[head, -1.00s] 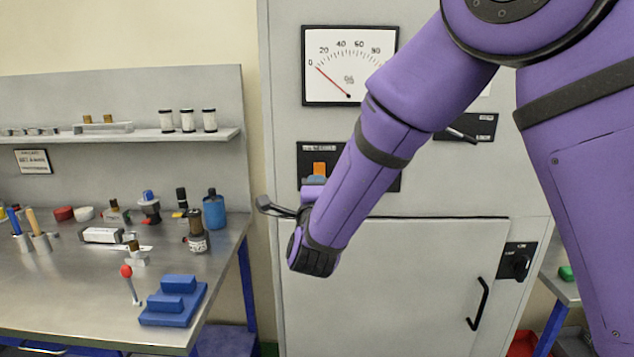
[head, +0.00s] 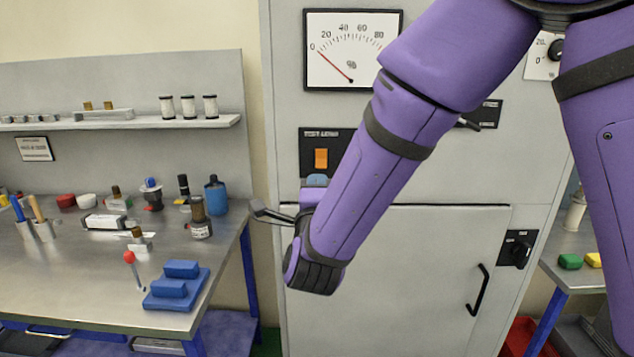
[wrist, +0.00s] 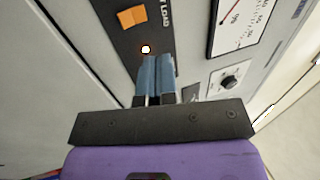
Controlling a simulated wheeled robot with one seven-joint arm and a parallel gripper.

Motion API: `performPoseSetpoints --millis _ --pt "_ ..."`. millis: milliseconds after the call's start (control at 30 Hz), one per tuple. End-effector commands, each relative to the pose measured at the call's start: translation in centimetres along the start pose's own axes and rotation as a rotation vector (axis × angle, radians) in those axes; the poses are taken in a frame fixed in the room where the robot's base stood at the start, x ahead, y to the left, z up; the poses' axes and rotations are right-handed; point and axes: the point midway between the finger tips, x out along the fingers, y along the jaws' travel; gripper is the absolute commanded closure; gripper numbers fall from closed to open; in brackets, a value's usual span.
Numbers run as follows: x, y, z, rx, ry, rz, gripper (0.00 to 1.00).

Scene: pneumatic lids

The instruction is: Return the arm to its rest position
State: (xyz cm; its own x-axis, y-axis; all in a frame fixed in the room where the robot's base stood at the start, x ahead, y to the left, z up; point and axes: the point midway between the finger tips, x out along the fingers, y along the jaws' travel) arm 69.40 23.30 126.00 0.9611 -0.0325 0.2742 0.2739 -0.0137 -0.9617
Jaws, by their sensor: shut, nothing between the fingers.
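My purple arm reaches down across the front of the grey cabinet (head: 400,270) in the head view. My gripper (wrist: 157,62) shows in the wrist view with its two blue-grey fingers shut together and nothing between them. Its tips are in front of the dark switch panel (wrist: 125,45), close to a small lit lamp (wrist: 146,49). Whether they touch the panel I cannot tell. In the head view the fingers are mostly hidden behind my wrist.
An orange rocker switch (head: 321,159) sits on the panel. A gauge (head: 352,50) is above it. The cabinet door has a black handle (head: 479,303). A steel workbench (head: 80,285) with a blue stepped block (head: 176,286) stands at left. Another bench is at right.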

Motion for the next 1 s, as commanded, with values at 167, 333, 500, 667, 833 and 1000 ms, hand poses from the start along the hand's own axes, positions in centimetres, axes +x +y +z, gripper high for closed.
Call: performPoseSetpoints --millis 167,333,500,667,833,1000 --pt "1.6 -1.4 -1.6 -0.054 -0.04 0.07 1.0" --pt "3.2 -3.4 -4.5 -0.182 -0.145 0.197 1.0" --pt "3.1 -5.3 -7.7 -0.34 -0.274 0.315 1.0" --pt "1.7 -7.0 -11.1 -0.508 -0.401 0.415 1.0" --pt "-1.3 -8.4 -15.0 -0.696 -0.54 0.522 1.0" --pt "-5.5 -9.7 -19.3 -0.887 -0.68 0.634 1.0"
